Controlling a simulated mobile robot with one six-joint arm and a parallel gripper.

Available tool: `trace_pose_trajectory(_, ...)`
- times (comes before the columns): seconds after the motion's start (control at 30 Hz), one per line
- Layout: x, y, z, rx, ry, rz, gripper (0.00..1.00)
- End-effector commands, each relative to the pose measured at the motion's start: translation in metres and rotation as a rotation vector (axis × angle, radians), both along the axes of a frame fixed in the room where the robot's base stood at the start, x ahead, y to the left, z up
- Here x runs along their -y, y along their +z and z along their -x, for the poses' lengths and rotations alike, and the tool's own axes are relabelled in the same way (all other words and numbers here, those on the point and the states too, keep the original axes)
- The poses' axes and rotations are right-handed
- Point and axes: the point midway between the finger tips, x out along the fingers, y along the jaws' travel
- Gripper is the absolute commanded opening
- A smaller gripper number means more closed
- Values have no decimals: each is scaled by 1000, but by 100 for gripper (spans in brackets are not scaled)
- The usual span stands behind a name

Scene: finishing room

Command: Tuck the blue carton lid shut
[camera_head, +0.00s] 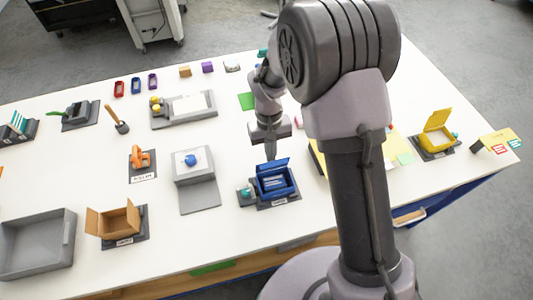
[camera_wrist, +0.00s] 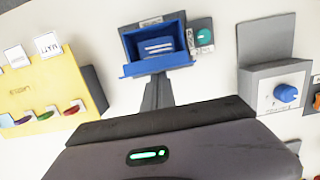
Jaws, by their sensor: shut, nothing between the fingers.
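The blue carton (camera_head: 290,187) stands on a dark base near the front middle of the table. Its lid (camera_head: 273,164) is open, raised along the back edge. In the wrist view the carton (camera_wrist: 128,45) shows its inside with a blue piece bearing pale stripes, and the lid (camera_wrist: 158,68) lies along the side nearest me. My gripper (camera_head: 270,155) is shut and empty, pointing down just behind the lid. In the wrist view the fingertips (camera_wrist: 157,83) are close to the lid; I cannot tell whether they touch it.
A teal knob (camera_wrist: 204,35) sits beside the carton. A grey stand with a blue knob (camera_head: 191,160) is to the left. A yellow block (camera_wrist: 45,95) is on the other side. An open brown carton (camera_head: 118,220) and grey tray (camera_head: 40,245) stand further left; a yellow carton (camera_head: 434,142) is far right.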

Motion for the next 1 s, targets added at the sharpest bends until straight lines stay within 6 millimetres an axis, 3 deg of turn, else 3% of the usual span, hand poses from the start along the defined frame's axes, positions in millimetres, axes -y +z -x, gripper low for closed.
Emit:
trace_pose_trajectory(0.43, 4, -4, 14, 0, 0, 0, 0)
trace_pose_trajectory(1.0, 5, -6, 17, -1, 0, 0, 0)
